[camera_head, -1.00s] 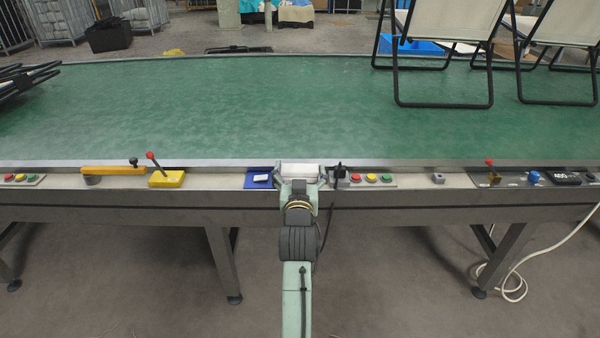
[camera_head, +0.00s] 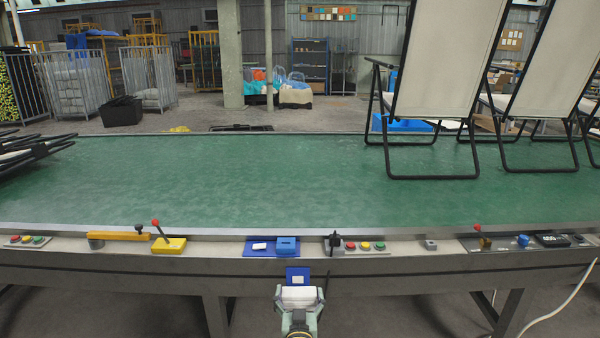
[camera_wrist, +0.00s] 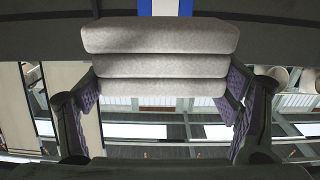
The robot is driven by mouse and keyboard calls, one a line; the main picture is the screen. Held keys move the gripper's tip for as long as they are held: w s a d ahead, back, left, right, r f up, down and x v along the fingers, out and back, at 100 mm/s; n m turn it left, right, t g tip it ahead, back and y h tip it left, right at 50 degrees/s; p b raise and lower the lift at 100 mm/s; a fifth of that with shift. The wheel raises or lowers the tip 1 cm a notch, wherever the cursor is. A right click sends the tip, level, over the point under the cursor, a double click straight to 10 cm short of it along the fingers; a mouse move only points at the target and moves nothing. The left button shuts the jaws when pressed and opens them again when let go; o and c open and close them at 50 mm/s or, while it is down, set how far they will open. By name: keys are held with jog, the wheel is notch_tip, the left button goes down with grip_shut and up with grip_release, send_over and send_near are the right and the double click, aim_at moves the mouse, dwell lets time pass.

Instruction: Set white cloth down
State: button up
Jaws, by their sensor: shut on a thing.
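A folded white cloth (camera_head: 299,293) is held by my gripper (camera_head: 299,299) in front of the green-topped table, below its front rail in the head view. In the wrist view the cloth (camera_wrist: 160,62) shows as a stack of pale grey-white layers. My gripper's purple-padded fingers (camera_wrist: 160,100) stand at its left and right sides. The cloth looks level and clear of any surface. A blue panel with a white patch (camera_head: 298,276) shows just beyond the cloth on the table's front side.
The rail holds a blue mat (camera_head: 257,253) with a small white block (camera_head: 260,246), a blue box (camera_head: 286,244), a yellow lever box (camera_head: 169,245) and several coloured buttons (camera_head: 365,246). The green tabletop (camera_head: 230,180) is clear in its middle. Loungers (camera_head: 450,60) stand at the right.

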jog(key=s+f, duration=0.6)
jog(key=f, duration=0.6)
jog(key=s+f+b, duration=0.1)
jog(key=s+f, duration=0.4)
jog(key=f, duration=0.7)
jog(key=shift+s+f, duration=0.2)
jog(key=shift+s, duration=0.2)
